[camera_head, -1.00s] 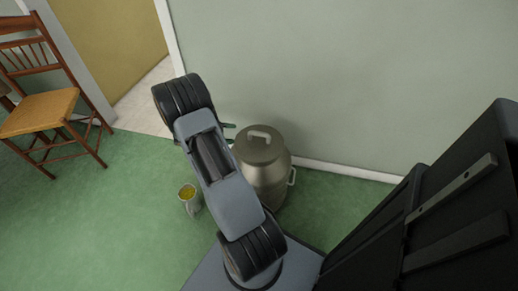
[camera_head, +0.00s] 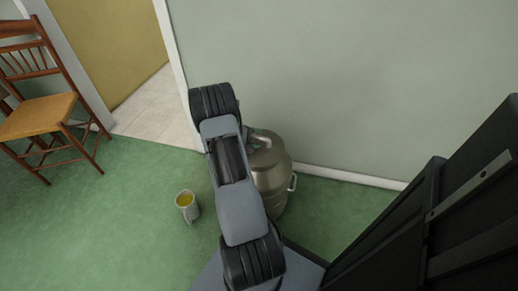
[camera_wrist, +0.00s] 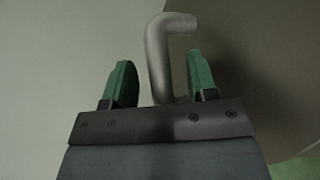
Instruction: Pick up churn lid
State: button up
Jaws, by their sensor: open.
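The churn lid (camera_head: 276,156) sits on top of a metal milk churn by the wall, with a curved handle (camera_head: 265,137) on it. In the wrist view the lid (camera_wrist: 238,75) fills the right side, and its handle (camera_wrist: 158,60) stands between the two green fingers. My gripper (camera_wrist: 160,78) is open, with a finger on each side of the handle and visible space beside it. I cannot tell how deep the handle lies between the fingers.
The churn body (camera_head: 272,185) has a side handle at its right. A small pail with yellow contents (camera_head: 187,205) stands on the green floor left of my arm. A wooden chair (camera_head: 45,110) is at the far left near the doorway. The pale wall (camera_head: 340,80) is close behind the churn.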

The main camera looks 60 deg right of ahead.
jog(key=shift+s+d+f, duration=0.25)
jog(key=shift+s+d, duration=0.1)
jog(key=shift+d, duration=0.15)
grip_shut()
dwell(0.4)
